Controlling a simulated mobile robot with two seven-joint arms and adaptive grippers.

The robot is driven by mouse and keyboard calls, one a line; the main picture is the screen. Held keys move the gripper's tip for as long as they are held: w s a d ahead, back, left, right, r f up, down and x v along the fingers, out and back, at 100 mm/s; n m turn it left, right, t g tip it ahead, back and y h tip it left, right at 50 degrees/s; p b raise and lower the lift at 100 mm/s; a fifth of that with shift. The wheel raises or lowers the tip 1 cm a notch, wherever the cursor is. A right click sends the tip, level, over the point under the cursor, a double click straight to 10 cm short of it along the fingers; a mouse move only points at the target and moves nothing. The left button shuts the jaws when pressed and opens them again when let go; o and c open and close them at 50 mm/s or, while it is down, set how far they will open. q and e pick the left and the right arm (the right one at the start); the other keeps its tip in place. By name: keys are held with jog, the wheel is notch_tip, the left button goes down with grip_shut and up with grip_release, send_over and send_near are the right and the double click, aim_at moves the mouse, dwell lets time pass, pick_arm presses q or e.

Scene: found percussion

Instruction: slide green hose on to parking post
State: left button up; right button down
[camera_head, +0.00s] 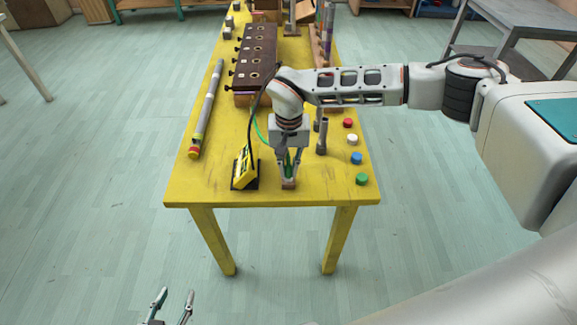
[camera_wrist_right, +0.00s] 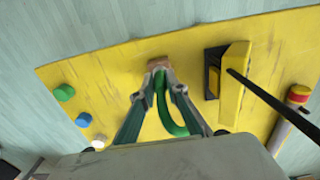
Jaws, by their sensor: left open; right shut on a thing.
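My right gripper (camera_head: 289,178) is shut on the green hose (camera_head: 260,130), low over the table's front edge. In the right wrist view the hose (camera_wrist_right: 166,112) hangs as a loop between the fingers (camera_wrist_right: 159,72). A small brown block (camera_head: 288,185) sits right at the fingertips, and it also shows in the right wrist view (camera_wrist_right: 158,61). It may be the base of the parking post; the fingers hide any post there, and I cannot tell whether the hose is around one. My left gripper (camera_head: 172,308) is open and empty, in front of the table.
A yellow device (camera_head: 244,171) on a dark stand is close left of the right gripper. A grey upright cylinder (camera_head: 322,136) and several coloured caps (camera_head: 357,158) are to the right. A striped tube (camera_head: 206,110) lies left; a dark wooden box (camera_head: 257,58) stands behind.

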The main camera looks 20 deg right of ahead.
aim_at(289, 165)
jog(key=shift+f, duration=0.55)
jog(key=c, duration=1.9)
grip_release()
notch_tip(289, 165, up, 12)
